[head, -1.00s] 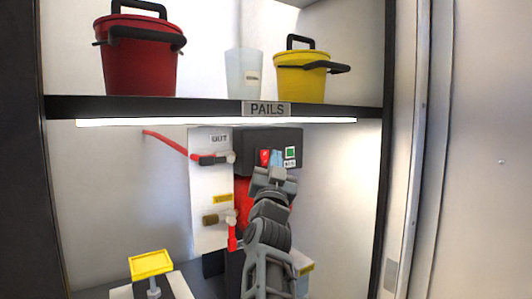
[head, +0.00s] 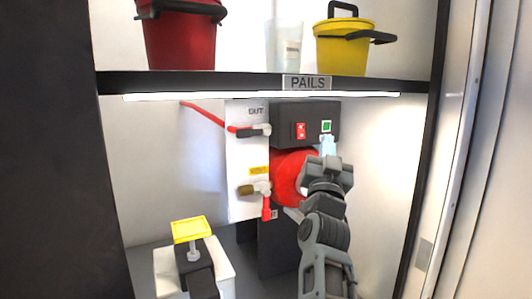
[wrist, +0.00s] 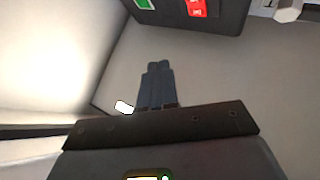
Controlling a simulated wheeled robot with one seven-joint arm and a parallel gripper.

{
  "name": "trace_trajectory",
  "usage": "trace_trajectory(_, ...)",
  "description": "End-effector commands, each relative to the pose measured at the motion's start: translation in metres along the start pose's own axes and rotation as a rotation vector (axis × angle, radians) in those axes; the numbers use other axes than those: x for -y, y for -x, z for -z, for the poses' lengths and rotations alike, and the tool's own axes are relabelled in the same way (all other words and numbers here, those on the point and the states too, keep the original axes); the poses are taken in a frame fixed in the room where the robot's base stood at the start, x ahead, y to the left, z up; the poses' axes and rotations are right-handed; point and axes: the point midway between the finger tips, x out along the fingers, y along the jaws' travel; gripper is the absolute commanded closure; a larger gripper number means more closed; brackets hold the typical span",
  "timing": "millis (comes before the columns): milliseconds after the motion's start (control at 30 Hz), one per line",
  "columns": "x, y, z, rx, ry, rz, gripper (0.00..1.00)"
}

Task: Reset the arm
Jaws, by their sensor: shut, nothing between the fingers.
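My gripper (head: 328,146) is in front of the dark control box (head: 288,124), below its green button (head: 326,126) and right of its red switch (head: 300,131). In the wrist view my gripper's fingers (wrist: 157,67) are together with nothing between them.
A white panel (head: 240,150) carries an upper OUT valve (head: 250,131) and a lower valve with a red handle (head: 267,208). A yellow plate (head: 190,229) stands at lower left. Above, a shelf (head: 200,83) holds red (head: 180,40) and yellow (head: 343,50) pails and a clear beaker (head: 285,45).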

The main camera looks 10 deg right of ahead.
Motion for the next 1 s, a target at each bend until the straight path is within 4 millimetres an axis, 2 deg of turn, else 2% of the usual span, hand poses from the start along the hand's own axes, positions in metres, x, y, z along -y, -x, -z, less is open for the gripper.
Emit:
trace_trajectory(200,-0.050,0.059,-0.020,0.024,0.141,0.074,1.00)
trace_trajectory(367,-0.082,0.110,-0.031,0.059,0.228,0.139,1.00)
trace_trajectory(567,-0.118,0.180,-0.038,0.125,0.312,0.216,1.00)
trace_trajectory(800,-0.154,0.272,-0.036,0.235,0.373,0.298,1.00)
trace_trajectory(1000,-0.177,0.351,-0.023,0.347,0.391,0.347,1.00)
